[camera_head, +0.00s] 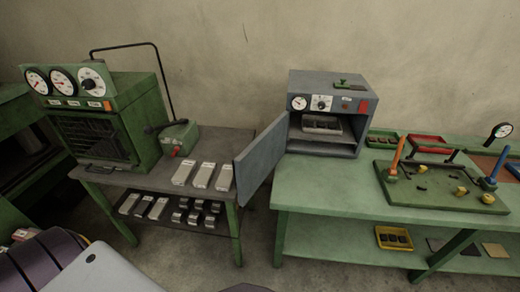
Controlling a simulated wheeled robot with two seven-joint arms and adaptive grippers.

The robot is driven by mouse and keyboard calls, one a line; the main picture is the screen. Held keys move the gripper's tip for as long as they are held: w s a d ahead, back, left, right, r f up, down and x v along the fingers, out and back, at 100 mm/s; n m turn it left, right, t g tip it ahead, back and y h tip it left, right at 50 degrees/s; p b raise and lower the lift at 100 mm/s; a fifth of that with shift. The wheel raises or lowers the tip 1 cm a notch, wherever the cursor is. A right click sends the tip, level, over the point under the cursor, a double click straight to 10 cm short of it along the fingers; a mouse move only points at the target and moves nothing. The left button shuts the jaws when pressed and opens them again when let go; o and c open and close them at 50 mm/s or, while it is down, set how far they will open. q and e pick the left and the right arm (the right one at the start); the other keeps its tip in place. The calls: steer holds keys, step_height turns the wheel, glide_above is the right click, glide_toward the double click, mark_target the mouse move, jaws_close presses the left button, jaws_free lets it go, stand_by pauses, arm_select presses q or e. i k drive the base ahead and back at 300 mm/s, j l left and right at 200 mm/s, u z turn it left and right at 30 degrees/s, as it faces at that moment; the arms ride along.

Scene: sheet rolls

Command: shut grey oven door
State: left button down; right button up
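The grey oven (354,101) stands on the left end of the green table. Its door (261,155) is a flat grey panel, hinged at the oven's left side. The door is open, swung out toward the front left over the gap between the tables. The oven's chamber is exposed, and a tray with dark pieces (322,127) sits inside. Neither of my grippers can be made out in this view.
The green table (330,190) holds a fixture board (430,190) and small trays. Parts of my body fill the lower left corner.

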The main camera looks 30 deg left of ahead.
mark_target(252, 166)
steer(key=i+j+z, duration=0.2)
steer(key=j, duration=0.6)
steer(key=k+j+z, duration=0.1)
steer(key=j+z, duration=0.15)
steer(key=j, duration=0.5)
steer(key=j+z, duration=0.2)
steer(key=j, duration=0.6)
steer(key=k+j+z, duration=0.25)
steer(key=j, duration=0.55)
steer(key=i, duration=0.1)
